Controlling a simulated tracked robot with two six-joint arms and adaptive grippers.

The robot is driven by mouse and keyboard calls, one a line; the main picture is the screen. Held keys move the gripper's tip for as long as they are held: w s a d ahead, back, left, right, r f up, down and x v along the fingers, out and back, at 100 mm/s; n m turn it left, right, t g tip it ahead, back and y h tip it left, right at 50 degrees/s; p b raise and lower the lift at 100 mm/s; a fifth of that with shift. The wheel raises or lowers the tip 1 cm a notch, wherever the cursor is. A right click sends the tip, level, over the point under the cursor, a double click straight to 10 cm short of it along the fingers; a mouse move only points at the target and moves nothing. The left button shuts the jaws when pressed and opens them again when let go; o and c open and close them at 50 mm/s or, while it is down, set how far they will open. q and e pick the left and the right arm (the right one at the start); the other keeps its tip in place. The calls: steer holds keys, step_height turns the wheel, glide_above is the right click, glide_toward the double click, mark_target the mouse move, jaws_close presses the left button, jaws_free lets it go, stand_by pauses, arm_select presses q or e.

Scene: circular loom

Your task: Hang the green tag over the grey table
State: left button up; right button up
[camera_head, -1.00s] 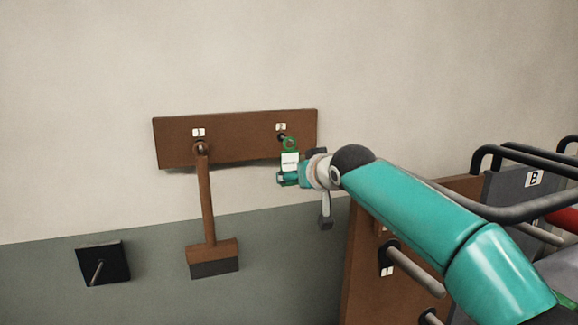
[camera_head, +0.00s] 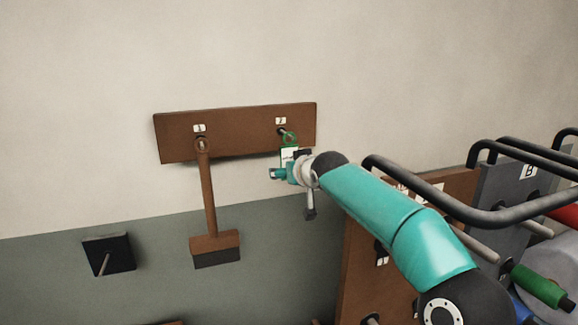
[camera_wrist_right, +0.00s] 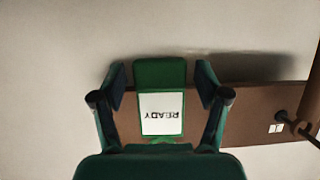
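The green tag (camera_head: 289,153) has a ring at its top and a white label, which reads READY in the right wrist view (camera_wrist_right: 161,113). It hangs upright at the peg under plate 2 on the brown wall board (camera_head: 240,145); its ring appears to be around that peg. My right gripper (camera_wrist_right: 162,92) is open, with one finger on each side of the tag and a narrow gap at both sides. It also shows in the head view (camera_head: 288,170), low at the tag. My left gripper is not in view. I cannot make out a grey table.
A brush (camera_head: 210,215) with a brown handle hangs from peg 1, left of the tag. A black plate with a peg (camera_head: 108,255) is lower left. On the right are a grey panel marked B (camera_head: 515,185), black bars (camera_head: 450,210) and a brown pegged panel (camera_head: 360,265).

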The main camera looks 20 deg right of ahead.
jaws_close()
steer(key=shift+s, duration=0.15)
steer(key=shift+s+r+b, duration=0.2)
steer(key=shift+s+b, duration=0.2)
steer(key=shift+b, duration=0.15)
steer(key=shift+s, duration=0.1)
steer(key=b+v, duration=0.3)
steer(key=shift+s+f+b, duration=0.25)
steer(key=shift+s+b, duration=0.05)
steer(key=shift+s, duration=0.15)
